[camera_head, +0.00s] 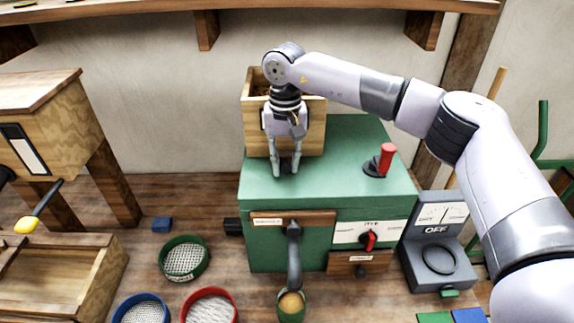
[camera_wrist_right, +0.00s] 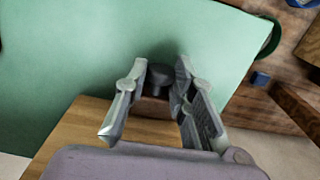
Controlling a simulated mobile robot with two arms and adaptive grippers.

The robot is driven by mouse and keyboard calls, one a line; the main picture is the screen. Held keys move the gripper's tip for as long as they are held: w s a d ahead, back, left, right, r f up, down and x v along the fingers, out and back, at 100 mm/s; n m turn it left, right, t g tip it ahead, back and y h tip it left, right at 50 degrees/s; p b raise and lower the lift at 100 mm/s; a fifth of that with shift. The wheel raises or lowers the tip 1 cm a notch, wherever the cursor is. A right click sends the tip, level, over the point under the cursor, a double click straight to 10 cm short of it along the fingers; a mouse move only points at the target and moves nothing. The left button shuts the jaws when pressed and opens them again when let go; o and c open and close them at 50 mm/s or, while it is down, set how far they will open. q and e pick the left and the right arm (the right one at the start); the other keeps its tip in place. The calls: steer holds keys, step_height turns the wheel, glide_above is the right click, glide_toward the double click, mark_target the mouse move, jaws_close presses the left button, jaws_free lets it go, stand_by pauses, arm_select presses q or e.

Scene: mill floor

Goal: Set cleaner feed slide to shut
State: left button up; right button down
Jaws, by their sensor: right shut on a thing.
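The cleaner is a green machine (camera_head: 335,160) with a wooden feed hopper (camera_head: 255,130) on its top left. My right gripper (camera_head: 286,168) points down in front of the hopper, close to the green top. In the right wrist view my right gripper (camera_wrist_right: 160,82) has its two fingers on either side of a dark round knob (camera_wrist_right: 160,75), shut on it. The knob is at a wooden piece by the hopper's foot, which looks like the feed slide (camera_wrist_right: 153,107). The fingers hide much of the slide, so its position is hard to tell. My left gripper is not in view.
A grey scale reading OFF (camera_head: 436,230) stands at right. Round sieves (camera_head: 184,258) lie at front left.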

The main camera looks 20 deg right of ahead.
steer(key=shift+w+d+r, duration=0.15)
steer(key=shift+d+r, duration=0.05)
steer(key=shift+r, duration=0.05)
steer(key=shift+a, duration=0.2)
steer(key=c, duration=1.6)
jaws_free()
steer(key=shift+o, duration=1.2)
steer(key=shift+d, duration=0.15)
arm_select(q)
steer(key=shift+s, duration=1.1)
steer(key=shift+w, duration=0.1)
